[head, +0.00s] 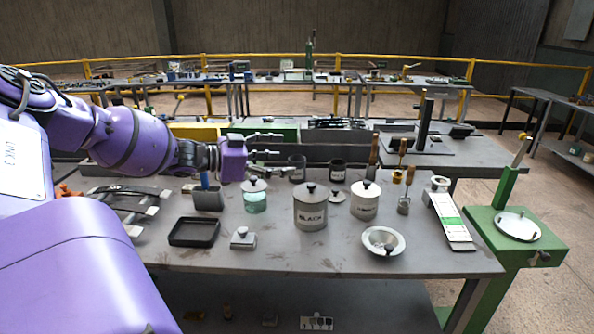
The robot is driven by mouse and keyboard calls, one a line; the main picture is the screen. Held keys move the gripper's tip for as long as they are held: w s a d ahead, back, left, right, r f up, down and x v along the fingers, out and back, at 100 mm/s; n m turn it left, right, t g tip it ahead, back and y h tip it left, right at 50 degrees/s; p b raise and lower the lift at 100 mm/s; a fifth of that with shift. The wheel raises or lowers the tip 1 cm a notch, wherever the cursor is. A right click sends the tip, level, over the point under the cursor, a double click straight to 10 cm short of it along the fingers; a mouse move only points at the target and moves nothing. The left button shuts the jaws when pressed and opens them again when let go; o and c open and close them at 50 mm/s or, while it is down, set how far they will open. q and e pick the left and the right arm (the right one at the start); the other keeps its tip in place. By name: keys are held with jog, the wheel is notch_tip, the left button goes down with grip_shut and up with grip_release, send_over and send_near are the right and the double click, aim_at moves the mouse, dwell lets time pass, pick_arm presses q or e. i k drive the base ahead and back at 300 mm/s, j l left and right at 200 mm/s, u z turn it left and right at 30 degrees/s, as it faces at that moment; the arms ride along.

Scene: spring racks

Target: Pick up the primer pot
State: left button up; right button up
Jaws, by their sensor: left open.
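A cream pot with a dark-knobbed lid (365,203) stands upright on the grey table, right of centre; its label is too small to read surely, but it is likely the primer pot. A larger cream pot marked BLACK (311,212) stands just left of it. My left gripper (279,144) is open and empty, pointing right above the table's back part. It is left of and behind both pots, touching neither. My right gripper is not in view.
A greenish glass jar (255,201), black tray (193,232) and small grey block (243,239) are on the left. A metal bowl (382,242) sits before the smaller pot. Dark cups (338,171) and brushes stand behind. The front table strip is clear.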

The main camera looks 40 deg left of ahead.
aim_at(297, 170)
jog(key=i+j, duration=0.35)
jog(key=j, duration=0.15)
jog(key=i+j, duration=0.3)
jog(key=j, duration=0.2)
jog(key=i+j, duration=0.35)
jog(key=j, duration=0.15)
